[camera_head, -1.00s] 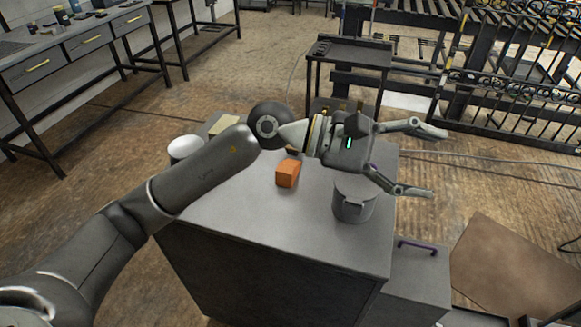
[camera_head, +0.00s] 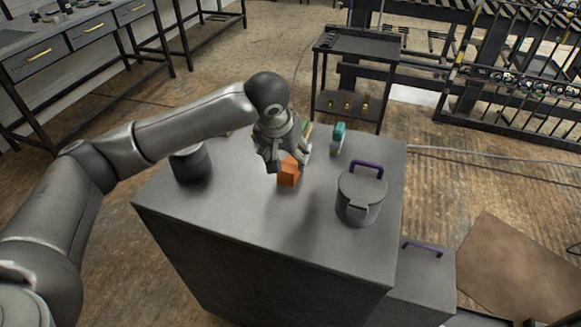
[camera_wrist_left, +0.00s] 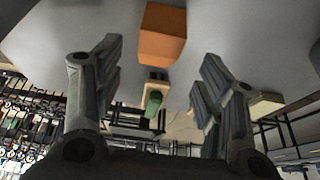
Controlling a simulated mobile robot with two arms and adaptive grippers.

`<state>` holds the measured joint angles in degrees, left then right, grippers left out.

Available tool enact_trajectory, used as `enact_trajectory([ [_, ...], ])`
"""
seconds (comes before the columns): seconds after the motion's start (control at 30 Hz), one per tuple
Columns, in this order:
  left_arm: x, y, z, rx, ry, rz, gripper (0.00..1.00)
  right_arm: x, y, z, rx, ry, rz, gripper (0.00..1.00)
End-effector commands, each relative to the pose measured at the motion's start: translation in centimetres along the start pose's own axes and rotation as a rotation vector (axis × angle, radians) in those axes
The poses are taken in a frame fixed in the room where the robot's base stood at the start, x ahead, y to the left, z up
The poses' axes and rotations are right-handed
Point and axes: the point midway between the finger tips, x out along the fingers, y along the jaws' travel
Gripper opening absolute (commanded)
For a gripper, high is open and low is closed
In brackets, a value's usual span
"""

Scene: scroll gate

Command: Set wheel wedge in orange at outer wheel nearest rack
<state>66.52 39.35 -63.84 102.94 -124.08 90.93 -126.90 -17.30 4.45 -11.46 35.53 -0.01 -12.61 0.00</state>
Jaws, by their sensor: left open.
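The orange wheel wedge (camera_head: 288,177) is a small block on the grey cabinet top (camera_head: 240,215). My left gripper (camera_head: 285,160) points down close over it, its fingers spread. The gripper covers part of the wedge in the head view. In the left wrist view the wedge (camera_wrist_left: 162,35) shows ahead, between the lines of the two open fingers; I cannot tell whether they touch it. The dark scroll gate (camera_head: 520,95) stands at the upper right, and I cannot make out its outer wheel. My right gripper is not in view.
A lidded grey canister (camera_head: 358,200) with a purple handle stands right of the wedge. A dark pot (camera_head: 190,164) is on the left and a teal-topped item (camera_head: 338,138) behind. A black cart (camera_head: 357,45) stands beyond. The cabinet's front top is clear.

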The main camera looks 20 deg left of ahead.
Motion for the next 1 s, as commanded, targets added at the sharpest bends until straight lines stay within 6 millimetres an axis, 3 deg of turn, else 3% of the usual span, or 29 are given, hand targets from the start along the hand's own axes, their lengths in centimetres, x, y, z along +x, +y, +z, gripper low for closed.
enact_trajectory([
  [0.17, 1.3, 0.1, -0.1, -0.001, -0.003, 0.002, 0.64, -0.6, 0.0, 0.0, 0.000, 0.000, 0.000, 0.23],
  [0.43, 5.1, 0.2, -0.4, -0.002, -0.003, 0.004, 0.64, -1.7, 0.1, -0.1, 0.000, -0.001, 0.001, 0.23],
  [0.73, 5.7, 0.2, -0.4, 0.000, 0.000, 0.003, 0.64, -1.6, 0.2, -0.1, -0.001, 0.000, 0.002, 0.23],
  [1.0, 5.7, 0.2, -0.4, -0.001, 0.000, 0.003, 0.31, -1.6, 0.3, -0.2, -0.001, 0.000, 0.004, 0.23],
])
